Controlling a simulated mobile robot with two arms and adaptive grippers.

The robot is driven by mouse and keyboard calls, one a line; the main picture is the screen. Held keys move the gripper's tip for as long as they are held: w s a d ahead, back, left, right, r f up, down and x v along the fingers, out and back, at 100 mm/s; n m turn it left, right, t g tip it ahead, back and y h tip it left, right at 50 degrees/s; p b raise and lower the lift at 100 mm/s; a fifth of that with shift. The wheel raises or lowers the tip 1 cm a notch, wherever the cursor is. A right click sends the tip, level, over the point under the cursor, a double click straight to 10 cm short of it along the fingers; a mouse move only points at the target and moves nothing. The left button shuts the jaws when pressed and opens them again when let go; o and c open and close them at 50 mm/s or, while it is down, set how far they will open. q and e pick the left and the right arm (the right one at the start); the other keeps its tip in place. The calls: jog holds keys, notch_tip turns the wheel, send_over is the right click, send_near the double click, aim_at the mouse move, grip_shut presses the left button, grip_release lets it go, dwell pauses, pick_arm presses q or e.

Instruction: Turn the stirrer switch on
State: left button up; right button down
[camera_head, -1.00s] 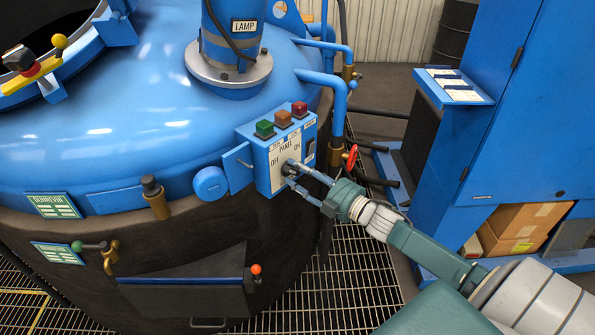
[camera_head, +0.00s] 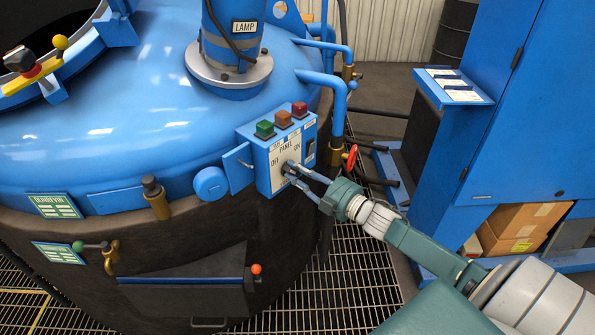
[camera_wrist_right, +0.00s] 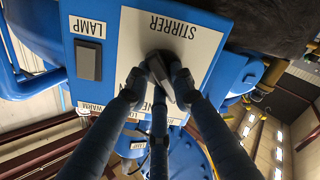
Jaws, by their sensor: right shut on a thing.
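The stirrer switch is a dark rotary knob (camera_wrist_right: 157,62) on a white plate marked STIRRER (camera_wrist_right: 178,35), which appears upside down in the right wrist view. The plate is on the front of the blue control panel box (camera_head: 263,178), with OFF and ON labels in the head view. My right gripper (camera_head: 290,169) is at the panel front, with its fingertips (camera_wrist_right: 158,82) shut on the knob from both sides. The fingers partly hide the knob and the lettering, so I cannot tell its exact setting. My left gripper is not in view.
Green (camera_head: 264,129), orange (camera_head: 283,119) and red (camera_head: 299,109) buttons top the panel. A dark LAMP rocker switch (camera_wrist_right: 88,60) sits beside the stirrer plate. A red valve handle (camera_head: 351,158) is close to the right. Grating floor (camera_head: 340,280) lies below.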

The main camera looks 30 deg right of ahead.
jog(key=m+p, duration=0.1)
jog(key=m, duration=0.3)
jog(key=m+p, duration=0.1)
jog(key=m, duration=0.3)
jog(key=m+p, duration=0.2)
jog(key=m, duration=0.2)
jog(key=shift+d+f+m, duration=0.2)
jog(key=shift+f+m, duration=0.05)
jog(key=shift+m, duration=0.15)
jog(key=shift+f+m, duration=0.15)
jog(key=shift+m, duration=2.15)
jog(key=c, duration=1.5)
grip_release()
